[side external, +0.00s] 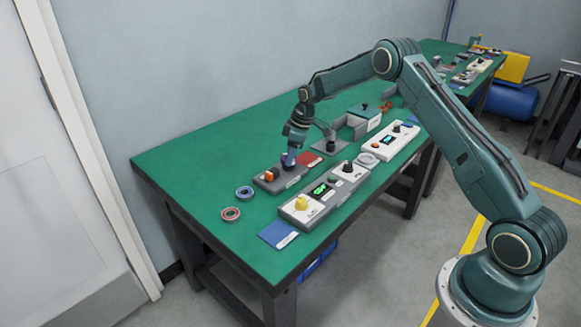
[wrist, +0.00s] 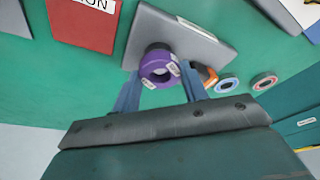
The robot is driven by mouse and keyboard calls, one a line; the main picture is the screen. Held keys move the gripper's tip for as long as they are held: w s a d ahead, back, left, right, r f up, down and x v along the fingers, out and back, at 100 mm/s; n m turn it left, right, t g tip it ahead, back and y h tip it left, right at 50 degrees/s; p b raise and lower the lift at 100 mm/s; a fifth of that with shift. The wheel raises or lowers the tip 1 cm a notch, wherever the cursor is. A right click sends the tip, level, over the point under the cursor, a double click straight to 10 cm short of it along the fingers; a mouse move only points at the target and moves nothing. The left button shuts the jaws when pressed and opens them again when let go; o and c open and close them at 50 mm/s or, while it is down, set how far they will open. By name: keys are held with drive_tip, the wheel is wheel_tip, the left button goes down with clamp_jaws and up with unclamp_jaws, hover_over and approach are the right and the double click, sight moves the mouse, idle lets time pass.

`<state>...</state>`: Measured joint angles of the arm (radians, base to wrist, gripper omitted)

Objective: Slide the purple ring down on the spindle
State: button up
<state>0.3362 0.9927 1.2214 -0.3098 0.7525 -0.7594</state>
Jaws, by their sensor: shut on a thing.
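The purple ring (wrist: 146,66) is between the two fingers of my gripper (wrist: 160,72), which is shut on it. In the side view my gripper (side external: 289,157) points down over the dark grey base (side external: 292,181), with the ring small and mostly covered by the fingers. The grey base also shows in the wrist view (wrist: 205,48), behind the ring.
A blue ring (side external: 245,192) and a red ring (side external: 230,213) lie loose on the green table (side external: 190,165). A white control box (side external: 320,203) stands in front. The table's left end is clear.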

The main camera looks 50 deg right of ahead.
drive_tip(key=shift+f, duration=0.5)
idle(0.8)
drive_tip(key=o, duration=1.2)
drive_tip(key=shift+f, duration=0.1)
drive_tip(key=shift+r, duration=4.55)
